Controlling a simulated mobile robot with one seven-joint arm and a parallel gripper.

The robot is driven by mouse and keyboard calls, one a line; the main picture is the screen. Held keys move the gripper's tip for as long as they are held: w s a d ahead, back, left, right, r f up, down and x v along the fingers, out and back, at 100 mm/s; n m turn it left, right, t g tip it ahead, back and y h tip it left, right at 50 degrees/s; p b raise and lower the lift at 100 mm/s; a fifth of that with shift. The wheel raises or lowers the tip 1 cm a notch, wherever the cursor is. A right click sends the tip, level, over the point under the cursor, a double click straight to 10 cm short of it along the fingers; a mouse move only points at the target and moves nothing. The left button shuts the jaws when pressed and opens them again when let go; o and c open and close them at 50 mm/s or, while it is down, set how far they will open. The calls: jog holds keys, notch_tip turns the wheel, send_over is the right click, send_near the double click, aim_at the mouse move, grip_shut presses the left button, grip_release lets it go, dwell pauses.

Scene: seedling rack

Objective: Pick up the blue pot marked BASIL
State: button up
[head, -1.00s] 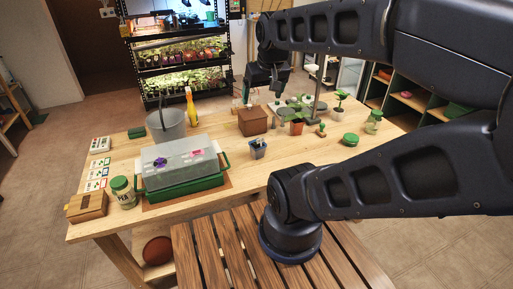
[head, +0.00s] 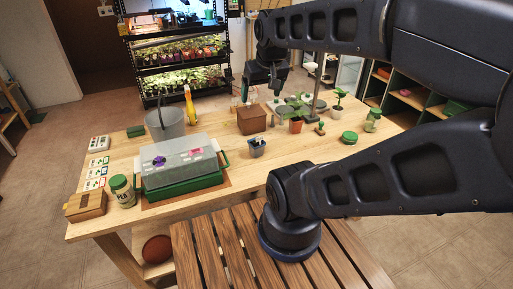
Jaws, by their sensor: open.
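A small blue-grey pot (head: 257,151) with a seedling stands on the wooden table (head: 230,199), right of the clear-lidded green propagator box (head: 184,188). Any marking on it is too small to read. My gripper (head: 262,97) hangs over the far part of the table, beyond the pot and well apart from it. It points downward, is open, and shows nothing held between its fingers.
A brown box (head: 252,120) and a terracotta pot with a plant (head: 296,126) stand behind the small pot. A grey bucket (head: 167,125) stands behind the propagator. A slatted wooden bench (head: 222,240) is in front. The table's right front is clear.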

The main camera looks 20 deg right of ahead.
jog(key=n+g+h, duration=0.4)
jog(key=n, duration=1.6)
send_over(257, 143)
jog(key=s+a, duration=0.2)
jog(key=a, duration=0.1)
notch_tip(257, 143, down, 27)
jog(key=shift+w+a+r, duration=0.1)
jog(key=shift+a, duration=0.05)
jog(key=shift+f+h, duration=0.3)
jog(key=shift+f, duration=0.25)
jog(key=shift+x, duration=2.55)
jog(key=shift+w+d+f, duration=0.15)
jog(key=shift+w+f, duration=0.05)
jog(key=shift+f, duration=0.35)
jog(key=shift+w+d+f, duration=0.2)
jog(key=shift+w+f, duration=0.05)
jog(key=shift+f, duration=0.3)
jog(key=shift+w+d+f, duration=0.15)
jog(key=shift+w+f, duration=0.05)
jog(key=shift+f, duration=0.35)
jog(key=shift+x, duration=0.9)
